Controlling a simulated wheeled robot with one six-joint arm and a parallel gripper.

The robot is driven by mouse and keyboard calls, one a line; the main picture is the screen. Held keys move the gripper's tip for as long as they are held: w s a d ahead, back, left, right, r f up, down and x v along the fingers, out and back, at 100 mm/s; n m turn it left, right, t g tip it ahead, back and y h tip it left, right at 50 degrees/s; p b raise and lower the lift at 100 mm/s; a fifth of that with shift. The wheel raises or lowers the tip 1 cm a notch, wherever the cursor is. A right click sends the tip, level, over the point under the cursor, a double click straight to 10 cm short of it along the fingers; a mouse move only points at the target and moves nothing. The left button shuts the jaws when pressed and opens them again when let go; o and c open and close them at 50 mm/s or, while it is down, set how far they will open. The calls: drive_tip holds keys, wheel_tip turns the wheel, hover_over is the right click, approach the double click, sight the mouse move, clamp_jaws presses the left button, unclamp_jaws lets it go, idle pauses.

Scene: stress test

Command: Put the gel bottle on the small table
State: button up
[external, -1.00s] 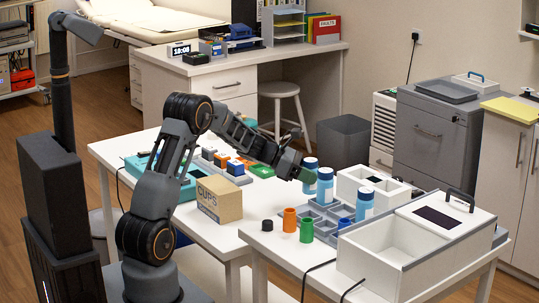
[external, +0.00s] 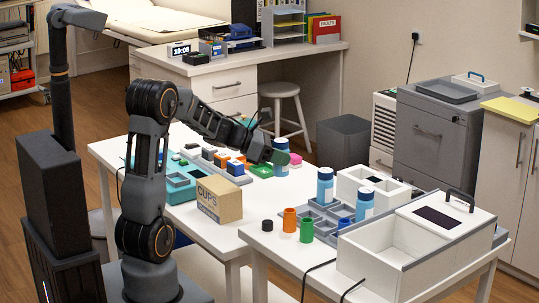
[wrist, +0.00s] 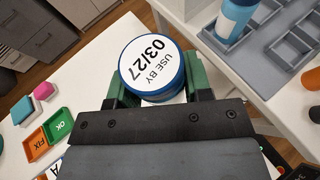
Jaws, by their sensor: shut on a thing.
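My gripper (external: 274,156) is shut on a blue bottle (external: 281,146) with a pale band, held upright over the far right part of the left white table (external: 140,147). Its height above that table is unclear. In the wrist view, the green fingers of my gripper (wrist: 161,88) clasp the bottle (wrist: 154,62) from both sides; its white top reads "USE BY 03/27". Two similar blue bottles (external: 325,186) (external: 365,204) stand in the grey divided tray (external: 322,226) on the right white table (external: 262,241). Which table is the small one is unclear.
A CUPS box (external: 219,199), a teal case (external: 180,194) and coloured blocks (external: 236,167) stand on the left table. Orange (external: 290,220) and green (external: 306,231) cups and a white bin (external: 384,256) stand on the right table. The wrist view shows bare tabletop (wrist: 85,75) beside the bottle.

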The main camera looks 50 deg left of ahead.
drive_tip(key=shift+w+d+n+t+y+p, duration=0.3)
drive_tip(key=shift+n+t+y+p, duration=0.1)
drive_tip(key=shift+n+y+p, duration=0.25)
drive_tip(key=s+d+f+n+y+p, duration=0.2)
drive_tip(key=d+f+p, duration=0.1)
drive_tip(key=d+p, duration=0.35)
wheel_tip(320, 180, up, 17)
drive_tip(key=p, duration=1.6)
drive_tip(key=w+d+f+n+y+b, duration=0.1)
drive_tip(key=d+f+b, duration=0.2)
drive_tip(key=b, duration=0.7)
drive_tip(key=w+d+f+n+t+y+b, duration=0.1)
drive_tip(key=d+f+b, duration=0.3)
drive_tip(key=d+b, duration=0.3)
drive_tip(key=w+d+f+n+y+b, duration=0.1)
drive_tip(key=d+f+b, duration=0.3)
drive_tip(key=b, duration=1)
drive_tip(key=shift+w+d+y, duration=0.45)
drive_tip(key=shift+w+d, duration=0.15)
drive_tip(key=shift+d, duration=0.05)
